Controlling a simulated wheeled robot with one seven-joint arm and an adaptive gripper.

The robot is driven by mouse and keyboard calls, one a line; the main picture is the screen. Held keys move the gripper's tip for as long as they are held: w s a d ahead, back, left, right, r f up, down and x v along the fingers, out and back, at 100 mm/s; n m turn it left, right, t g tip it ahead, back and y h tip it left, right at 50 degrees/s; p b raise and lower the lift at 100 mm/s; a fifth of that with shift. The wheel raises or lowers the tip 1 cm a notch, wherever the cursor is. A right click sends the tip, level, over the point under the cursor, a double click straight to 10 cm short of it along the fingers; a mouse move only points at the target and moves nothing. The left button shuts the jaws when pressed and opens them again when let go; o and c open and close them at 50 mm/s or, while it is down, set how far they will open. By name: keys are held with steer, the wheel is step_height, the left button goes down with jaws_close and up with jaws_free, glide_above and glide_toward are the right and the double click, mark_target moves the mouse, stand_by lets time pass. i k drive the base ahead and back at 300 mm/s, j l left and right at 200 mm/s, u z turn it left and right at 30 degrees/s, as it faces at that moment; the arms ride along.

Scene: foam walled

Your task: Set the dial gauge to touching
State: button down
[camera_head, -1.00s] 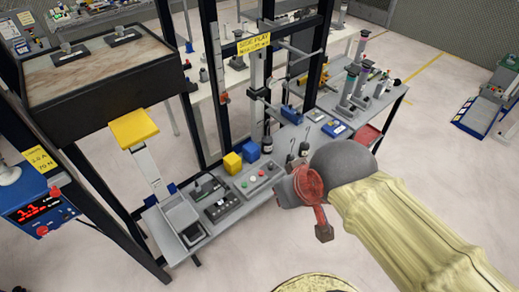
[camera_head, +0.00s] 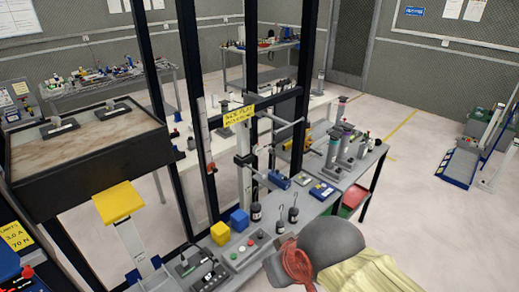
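I cannot make out a dial gauge for certain. My arm comes in from the bottom right in a cream sleeve. My gripper (camera_head: 296,268), reddish, is at the bottom edge, in front of the bench and apart from the stand. Its fingers are not clear.
The grey bench (camera_head: 325,205) holds yellow (camera_head: 220,233) and blue (camera_head: 239,220) blocks, hooked black weights (camera_head: 256,210), a button box (camera_head: 246,250) and several grey cylinders at right. A dark-sided table (camera_head: 85,150) is at left.

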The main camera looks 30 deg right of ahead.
mark_target(274, 176)
steer(key=i+l, duration=0.15)
steer(key=l, duration=0.25)
steer(key=i+l, duration=0.1)
steer(key=l, duration=0.3)
steer(key=i+l, duration=0.15)
steer(key=l, duration=0.25)
steer(key=i+l, duration=0.1)
steer(key=l, duration=0.3)
steer(key=i+l, duration=0.15)
steer(key=l, duration=0.2)
steer(key=i, duration=0.5)
